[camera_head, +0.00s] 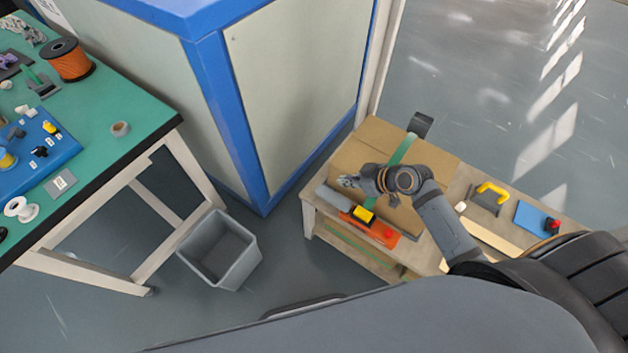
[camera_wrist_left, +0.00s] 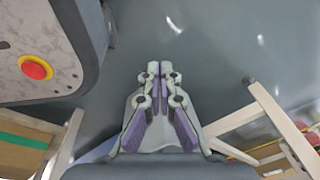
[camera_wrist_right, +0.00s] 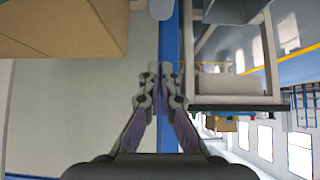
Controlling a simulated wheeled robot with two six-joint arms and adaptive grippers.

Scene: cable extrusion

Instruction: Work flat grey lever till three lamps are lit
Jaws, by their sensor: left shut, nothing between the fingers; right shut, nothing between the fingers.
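I cannot single out the flat grey lever or any lamp for certain. A blue board (camera_head: 62,158) with small yellow, black and grey controls and white labels lies on the green-topped table at the left; its controls are too small to tell apart. My right gripper (camera_head: 347,181) is shut and empty above the cardboard box on the low bench, far from that board; its shut fingertips also show in the right wrist view (camera_wrist_right: 160,72). My left gripper is outside the head view. In the left wrist view it (camera_wrist_left: 153,70) is shut and empty above grey floor.
The low bench bears the cardboard box (camera_head: 380,140), an orange plate (camera_head: 385,236), a yellow handle (camera_head: 492,187) and a blue plate (camera_head: 530,218). A grey bin (camera_head: 250,262) stands on the floor beside the green-topped table (camera_head: 95,105). A blue-edged cabinet (camera_head: 280,85) stands behind.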

